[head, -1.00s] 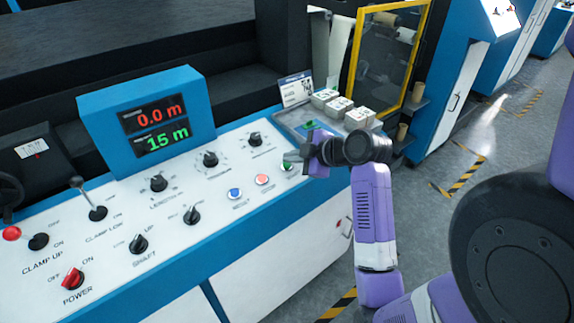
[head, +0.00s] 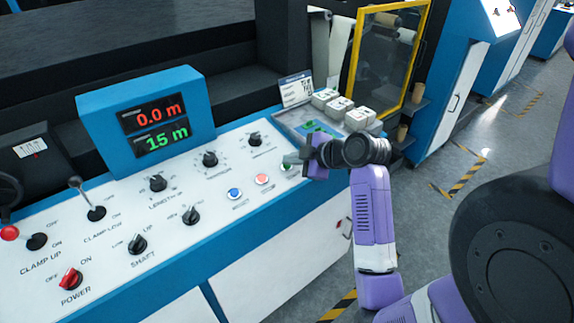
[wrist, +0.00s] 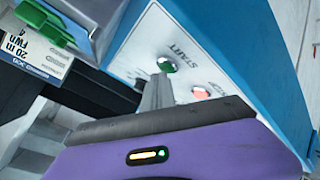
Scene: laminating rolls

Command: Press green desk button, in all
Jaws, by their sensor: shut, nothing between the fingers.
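The green button (head: 287,168) is at the right end of a row of three buttons on the white control panel. In the wrist view the green button (wrist: 166,65) shows next to the word START. My gripper (head: 290,158) is shut and empty, its fingertips right beside the button and partly in front of it in the head view. In the wrist view the closed fingers (wrist: 158,92) point at the button and cover its near edge. I cannot tell whether they touch it.
A pink-red button (head: 262,179) and a blue button (head: 235,193) lie left of the green one. Black knobs, such as this one (head: 255,139), stand behind. A grey tray (head: 283,121) with white blocks (head: 362,118) is beyond my gripper. The display (head: 155,125) reads 0.0 m and 15 m.

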